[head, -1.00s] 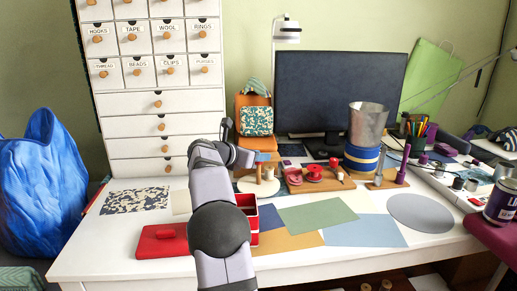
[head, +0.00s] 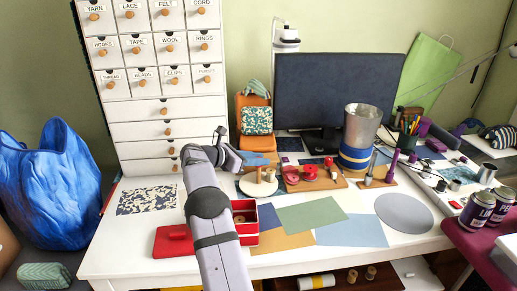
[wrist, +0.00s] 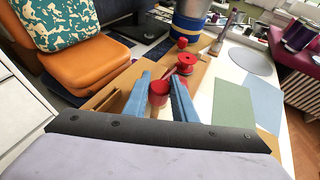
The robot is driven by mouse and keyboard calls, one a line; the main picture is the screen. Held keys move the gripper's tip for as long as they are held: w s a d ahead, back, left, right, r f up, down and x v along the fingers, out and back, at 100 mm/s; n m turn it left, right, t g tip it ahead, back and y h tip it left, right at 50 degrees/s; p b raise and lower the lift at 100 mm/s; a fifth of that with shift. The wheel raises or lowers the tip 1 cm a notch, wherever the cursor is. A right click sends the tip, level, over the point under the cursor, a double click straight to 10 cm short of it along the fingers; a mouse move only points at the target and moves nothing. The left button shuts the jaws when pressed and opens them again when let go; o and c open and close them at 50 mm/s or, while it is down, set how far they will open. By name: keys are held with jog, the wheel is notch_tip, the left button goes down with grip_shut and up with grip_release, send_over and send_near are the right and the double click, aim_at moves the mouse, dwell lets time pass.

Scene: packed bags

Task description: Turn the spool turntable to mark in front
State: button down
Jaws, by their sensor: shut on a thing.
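A round pale disc (head: 256,188) with short wooden pegs stands on the desk and looks like the spool turntable. Beside it on the right is a wooden board (head: 335,184) with red spools (head: 311,171). My gripper (wrist: 164,82) has blue fingers, set apart around a red spool-like piece (wrist: 159,92), and is shut on it. In the head view my arm reaches in from the front and its wrist hides part of the area behind the disc. More red spools (wrist: 185,64) stand just beyond my fingertips. I cannot make out a mark on the turntable.
A red open box (head: 270,219) lies in front. Flat sheets (head: 311,213) cover the front desk.

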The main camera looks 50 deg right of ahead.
jog(key=shift+p, duration=0.65)
jog(key=c, duration=1.5)
grip_release()
jog(key=shift+o, duration=0.2)
jog(key=shift+a, duration=0.1)
jog(key=v, duration=0.7)
jog(key=shift+w, duration=0.15)
